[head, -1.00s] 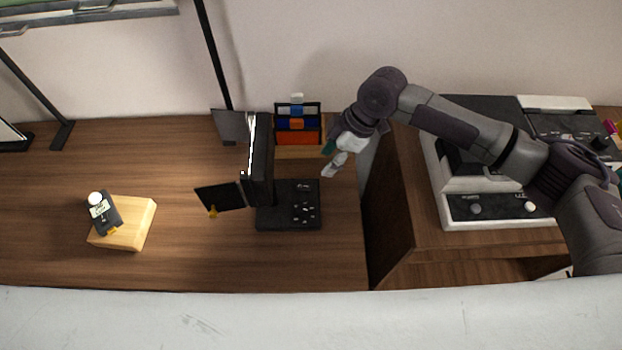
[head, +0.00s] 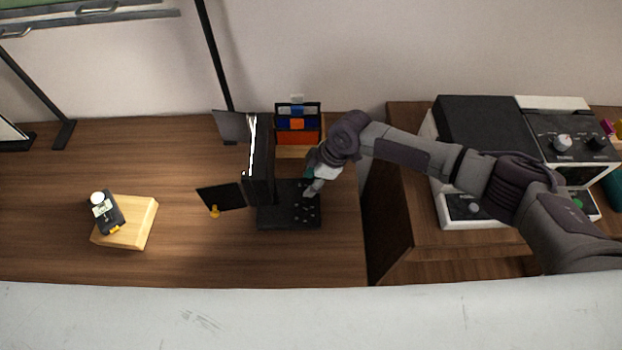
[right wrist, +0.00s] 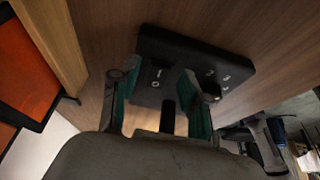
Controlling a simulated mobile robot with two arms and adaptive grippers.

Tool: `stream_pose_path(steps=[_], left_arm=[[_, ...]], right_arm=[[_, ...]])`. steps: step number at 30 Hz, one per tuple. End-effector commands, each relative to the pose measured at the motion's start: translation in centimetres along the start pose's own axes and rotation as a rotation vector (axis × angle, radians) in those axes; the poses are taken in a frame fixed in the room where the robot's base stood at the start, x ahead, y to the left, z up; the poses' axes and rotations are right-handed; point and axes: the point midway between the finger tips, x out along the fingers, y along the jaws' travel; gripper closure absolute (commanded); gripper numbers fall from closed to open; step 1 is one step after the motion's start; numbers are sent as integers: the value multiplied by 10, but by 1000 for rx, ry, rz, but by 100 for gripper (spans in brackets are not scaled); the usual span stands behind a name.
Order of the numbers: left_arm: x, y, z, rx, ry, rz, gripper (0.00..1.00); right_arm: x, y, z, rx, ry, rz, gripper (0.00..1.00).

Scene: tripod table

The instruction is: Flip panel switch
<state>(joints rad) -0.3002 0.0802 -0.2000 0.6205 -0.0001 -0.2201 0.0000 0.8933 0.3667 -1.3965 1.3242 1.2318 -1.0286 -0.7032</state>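A flat black panel (head: 285,219) with small white marks and switch-like knobs lies on the wooden table, beside an upright black slab (head: 259,165). My right gripper (head: 310,188) is over the back right part of this panel. In the right wrist view, the black panel (right wrist: 215,62) shows white numerals and a dark knob. There my right gripper (right wrist: 158,90) is open, its green-padded fingers apart near the panel's edge. A dark bar stands between the fingers; I cannot tell whether they touch anything. Part of the panel is hidden by the gripper. My left gripper is out of view.
A small rack with orange and blue parts (head: 297,128) stands behind the panel. A black plate (head: 220,197) is left of it. A wooden block (head: 138,224) with a black device (head: 105,212) is farther left. White-and-black machines (head: 483,130) stand right. The table's front left is clear.

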Motion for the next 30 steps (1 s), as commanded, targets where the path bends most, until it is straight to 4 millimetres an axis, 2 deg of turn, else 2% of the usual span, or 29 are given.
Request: stream_pose_path(steps=[1, 7, 8, 14, 19, 24, 30], left_arm=[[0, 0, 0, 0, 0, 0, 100], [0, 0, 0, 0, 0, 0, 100], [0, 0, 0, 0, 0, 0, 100], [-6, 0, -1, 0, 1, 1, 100], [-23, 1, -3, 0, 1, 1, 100], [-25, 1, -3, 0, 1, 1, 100], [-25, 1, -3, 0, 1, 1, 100]], right_arm=[[0, 0, 0, 0, 0, 0, 65], [0, 0, 0, 1, 0, 0, 99], [0, 0, 0, 1, 0, 0, 100], [-3, 0, -4, -1, -34, -3, 100], [-4, -1, -12, -4, -213, -4, 100], [-1, 0, -14, 0, -360, -2, 100], [-2, 0, -13, 1, -403, 0, 100]])
